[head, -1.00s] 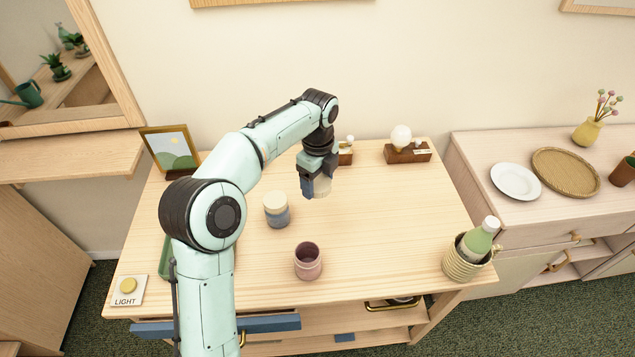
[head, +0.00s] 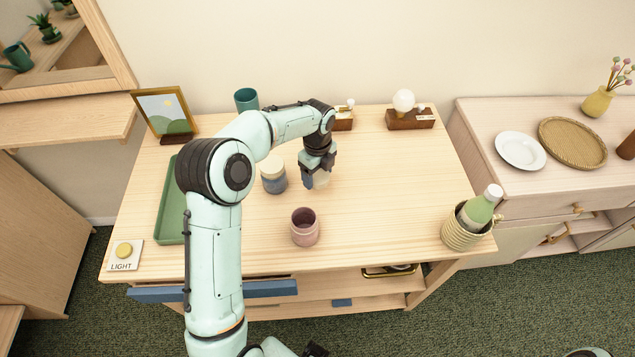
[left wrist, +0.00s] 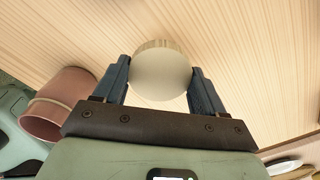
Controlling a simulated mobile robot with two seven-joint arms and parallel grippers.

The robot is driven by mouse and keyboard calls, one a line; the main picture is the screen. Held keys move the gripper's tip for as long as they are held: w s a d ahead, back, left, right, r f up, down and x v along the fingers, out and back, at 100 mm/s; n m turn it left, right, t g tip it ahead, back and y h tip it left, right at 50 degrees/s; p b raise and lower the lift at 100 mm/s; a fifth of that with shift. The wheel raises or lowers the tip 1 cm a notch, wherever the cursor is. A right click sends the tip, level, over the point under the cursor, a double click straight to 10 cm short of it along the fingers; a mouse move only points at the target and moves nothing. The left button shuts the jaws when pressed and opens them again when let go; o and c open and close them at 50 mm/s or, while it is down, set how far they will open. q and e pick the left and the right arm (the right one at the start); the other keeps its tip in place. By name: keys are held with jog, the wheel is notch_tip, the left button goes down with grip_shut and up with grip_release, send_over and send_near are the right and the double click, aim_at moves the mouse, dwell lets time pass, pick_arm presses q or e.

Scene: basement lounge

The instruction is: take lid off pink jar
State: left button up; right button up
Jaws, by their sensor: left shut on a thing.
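The pink jar (head: 305,228) stands upright on the wooden table, with its mouth open and dark inside. In the left wrist view the jar (left wrist: 68,95) lies at the left, outside the fingers. My left gripper (head: 318,177) is behind and slightly right of the jar. It is shut on a round cream lid (left wrist: 162,75), which sits between its two fingers. The lid (head: 323,181) also shows under the fingers in the head view. I cannot tell whether the lid touches the table.
A blue jar with a cream lid (head: 274,178) stands left of the gripper. A green tray (head: 170,220), a picture frame (head: 165,112) and a teal cup (head: 246,98) are further left. A basket with a bottle (head: 462,232) stands at the right corner. Table right of the gripper is clear.

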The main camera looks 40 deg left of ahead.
aim_at(318, 183)
pick_arm(q)
jog(key=shift+f, duration=2.2)
pick_arm(e)
jog(key=shift+f, duration=0.15)
jog(key=shift+s, duration=0.1)
pick_arm(q)
jog(key=o, duration=1.2)
jog(key=shift+f, duration=0.15)
jog(key=shift+c, duration=0.2)
pick_arm(e)
jog(key=shift+f, duration=0.1)
pick_arm(q)
notch_tip(318, 183, up, 12)
jog(key=shift+r+p, duration=0.2)
jog(key=shift+p, duration=0.3)
pick_arm(e)
jog(key=shift+w+r, duration=0.55)
jog(key=shift+r, duration=0.3)
jog(key=shift+s, duration=0.1)
